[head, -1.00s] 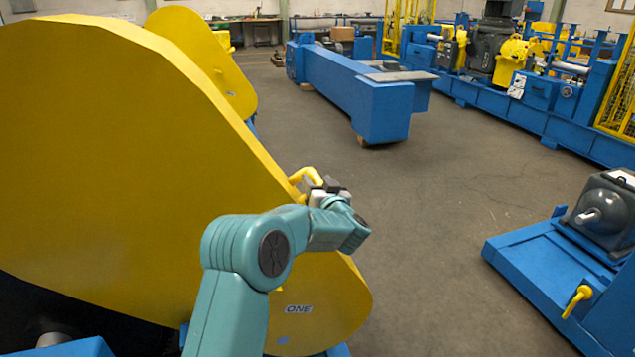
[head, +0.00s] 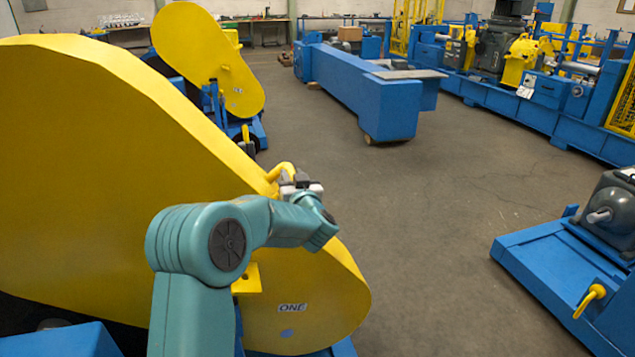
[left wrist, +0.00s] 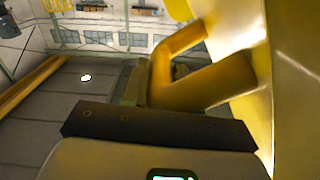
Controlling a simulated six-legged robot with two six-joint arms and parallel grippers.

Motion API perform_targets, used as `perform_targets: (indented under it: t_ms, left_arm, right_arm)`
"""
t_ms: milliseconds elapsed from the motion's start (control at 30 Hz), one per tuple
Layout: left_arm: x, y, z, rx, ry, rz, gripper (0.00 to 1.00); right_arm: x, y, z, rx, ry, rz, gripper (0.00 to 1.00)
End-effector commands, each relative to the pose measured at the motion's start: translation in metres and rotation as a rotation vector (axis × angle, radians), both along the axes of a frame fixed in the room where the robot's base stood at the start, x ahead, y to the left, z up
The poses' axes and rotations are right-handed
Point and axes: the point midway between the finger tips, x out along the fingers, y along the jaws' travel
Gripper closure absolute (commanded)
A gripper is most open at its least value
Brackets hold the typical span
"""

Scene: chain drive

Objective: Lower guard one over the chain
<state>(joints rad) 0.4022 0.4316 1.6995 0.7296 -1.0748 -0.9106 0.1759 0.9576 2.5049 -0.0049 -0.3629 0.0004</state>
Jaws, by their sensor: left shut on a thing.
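Guard one (head: 130,170) is a big flat yellow plate with a "ONE" label (head: 293,307) near its lower right end; it fills the left of the head view. Its bent yellow handle (head: 280,170) stands out from the right edge. My left gripper (head: 297,186) is shut on this handle. The left wrist view shows the handle (left wrist: 205,80) close beyond the dark gripper body, its gripped part partly hidden. The guard stands upright, with a dark space and blue frame (head: 65,342) below its lower left. I see no chain. My right gripper is out of view.
A second yellow guard (head: 205,60) stands on a blue base behind. A long blue beam (head: 365,95) lies across the floor. A grey motor (head: 610,215) on a blue base (head: 545,270) stands at right. Open floor (head: 430,220) lies between.

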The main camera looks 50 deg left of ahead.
Motion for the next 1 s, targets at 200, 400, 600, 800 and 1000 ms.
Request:
perform_targets:
  t_ms: [200, 400, 600, 800, 1000]
  left_arm:
    - [-0.061, 0.033, -0.023, -0.035, -0.085, 0.010, 1.00]
    - [-0.111, 0.059, -0.043, -0.069, -0.159, 0.010, 1.00]
    - [-0.152, 0.080, -0.063, -0.100, -0.223, 0.006, 1.00]
    - [-0.183, 0.095, -0.077, -0.125, -0.270, 0.005, 1.00]
    - [-0.198, 0.101, -0.080, -0.140, -0.287, 0.007, 1.00]
  right_arm:
    - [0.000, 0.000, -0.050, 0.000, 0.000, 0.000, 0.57]
    - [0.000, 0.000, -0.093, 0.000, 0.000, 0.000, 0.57]
    - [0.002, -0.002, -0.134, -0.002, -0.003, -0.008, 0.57]
    - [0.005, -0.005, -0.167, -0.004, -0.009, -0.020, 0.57]
    - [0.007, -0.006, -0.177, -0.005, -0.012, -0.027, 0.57]
